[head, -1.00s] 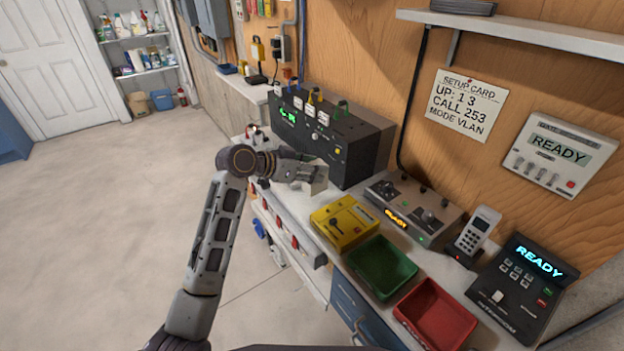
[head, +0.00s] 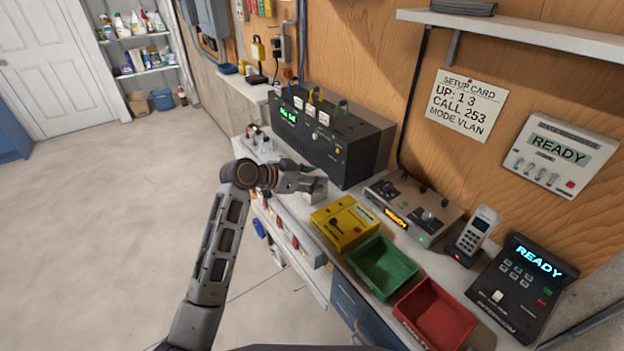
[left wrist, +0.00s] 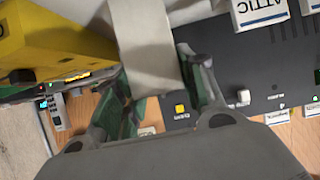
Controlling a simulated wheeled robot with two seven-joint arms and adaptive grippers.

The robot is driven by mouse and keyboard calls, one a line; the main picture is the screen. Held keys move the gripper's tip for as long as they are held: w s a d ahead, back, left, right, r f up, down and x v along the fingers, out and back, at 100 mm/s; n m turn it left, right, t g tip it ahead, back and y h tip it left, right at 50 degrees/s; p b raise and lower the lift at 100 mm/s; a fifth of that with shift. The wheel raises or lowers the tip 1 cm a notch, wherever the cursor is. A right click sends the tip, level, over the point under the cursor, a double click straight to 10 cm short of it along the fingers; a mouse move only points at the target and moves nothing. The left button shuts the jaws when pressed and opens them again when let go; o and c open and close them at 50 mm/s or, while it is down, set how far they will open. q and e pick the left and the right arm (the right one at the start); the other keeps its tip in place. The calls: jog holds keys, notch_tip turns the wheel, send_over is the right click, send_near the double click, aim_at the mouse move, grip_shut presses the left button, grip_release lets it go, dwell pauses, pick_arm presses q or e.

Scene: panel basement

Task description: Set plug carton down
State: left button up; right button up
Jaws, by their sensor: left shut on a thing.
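The plug carton is a small pale grey-white box (head: 318,190), between the yellow box and the black patch unit in the head view. My left gripper (head: 306,186) is shut on it, and the fingers hide part of it. In the left wrist view the carton (left wrist: 146,45) shows as a pale block between the fingertips of my left gripper (left wrist: 160,84). It is low over the white bench (head: 293,204); I cannot tell if it touches. My right gripper is not in view.
The yellow box (head: 343,222) stands just right of the carton, with a green tray (head: 383,268) and a red tray (head: 436,312) beyond it. The black patch unit (head: 352,152) stands behind.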

pick_arm(q)
jog(key=shift+f, duration=0.1)
jog(key=o, duration=1)
jog(key=shift+o, duration=0.3)
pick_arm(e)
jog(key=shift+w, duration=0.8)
pick_arm(q)
jog(key=v, duration=1.2)
jog(key=shift+b, duration=0.4)
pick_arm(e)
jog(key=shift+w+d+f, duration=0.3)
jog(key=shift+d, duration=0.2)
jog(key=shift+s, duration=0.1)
